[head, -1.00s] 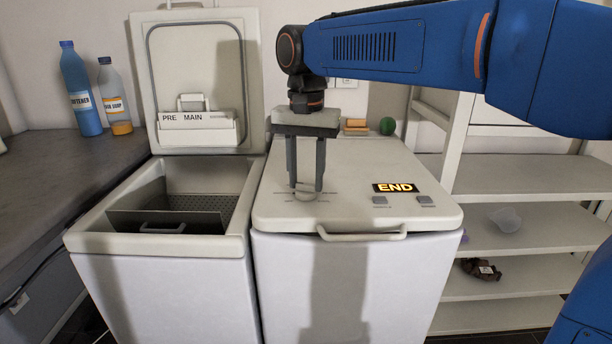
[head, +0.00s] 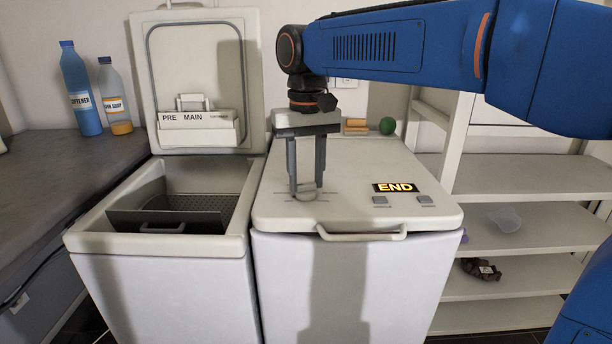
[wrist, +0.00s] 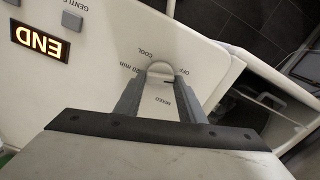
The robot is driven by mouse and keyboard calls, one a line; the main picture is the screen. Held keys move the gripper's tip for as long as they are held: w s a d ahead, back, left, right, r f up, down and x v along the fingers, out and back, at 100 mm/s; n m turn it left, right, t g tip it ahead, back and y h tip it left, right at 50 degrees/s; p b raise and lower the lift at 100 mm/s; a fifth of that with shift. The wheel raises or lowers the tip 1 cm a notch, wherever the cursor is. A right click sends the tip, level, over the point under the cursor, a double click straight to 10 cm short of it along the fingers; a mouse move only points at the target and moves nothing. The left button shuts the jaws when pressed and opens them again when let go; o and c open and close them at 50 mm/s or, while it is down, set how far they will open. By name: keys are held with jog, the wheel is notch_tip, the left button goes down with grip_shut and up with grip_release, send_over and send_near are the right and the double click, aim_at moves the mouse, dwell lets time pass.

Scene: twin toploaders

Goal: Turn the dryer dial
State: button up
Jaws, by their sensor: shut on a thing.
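The dryer (head: 345,220) is the white machine on the right, with its lid shut and a lit END display (head: 396,187) on top. The dryer dial (head: 306,194) is a pale round knob on the left of that top. My gripper (head: 306,190) points down at the dial and is shut on it. In the wrist view the dial (wrist: 156,71) sits between the two fingers of my gripper (wrist: 158,90), with labels COOL, OFF, MIXED and 20 MIN around it. The fingers hide part of the dial's sides.
The washer (head: 160,270) on the left stands with its lid (head: 200,80) up and its drum area open. Two bottles (head: 80,88) (head: 114,97) stand on the dark counter. A sponge (head: 356,125) and a green ball (head: 387,126) lie behind on the dryer. A shelf (head: 530,220) stands right.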

aim_at(306, 184)
jog(key=shift+n, duration=1.7)
jog(key=o, duration=1)
jog(key=shift+o, duration=0.2)
notch_tip(306, 184, up, 17)
jog(key=shift+r, duration=0.2)
